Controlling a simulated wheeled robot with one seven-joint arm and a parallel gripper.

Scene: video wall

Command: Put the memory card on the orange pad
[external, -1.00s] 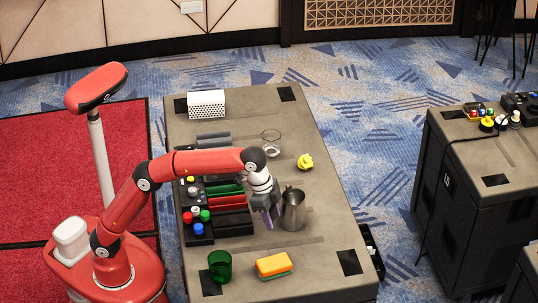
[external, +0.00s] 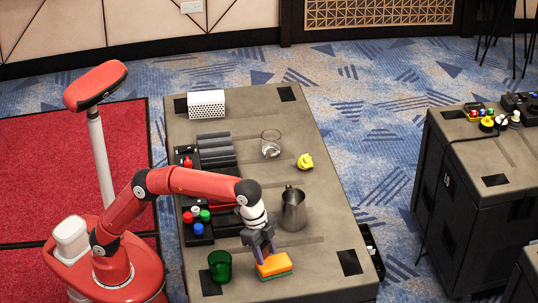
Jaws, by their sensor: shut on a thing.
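The orange pad (external: 275,266), a sponge-like block with a green underside, lies near the front end of the grey table. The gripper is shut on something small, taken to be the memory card. The card itself cannot be made out, hidden by the fingers or too small.
A green cup (external: 220,266) stands just left of the pad. A metal pitcher (external: 293,209) stands behind it. A glass (external: 271,143), a yellow object (external: 305,161), a white perforated box (external: 206,103) and dark trays (external: 229,221) are farther back. The table right of the pad is clear.

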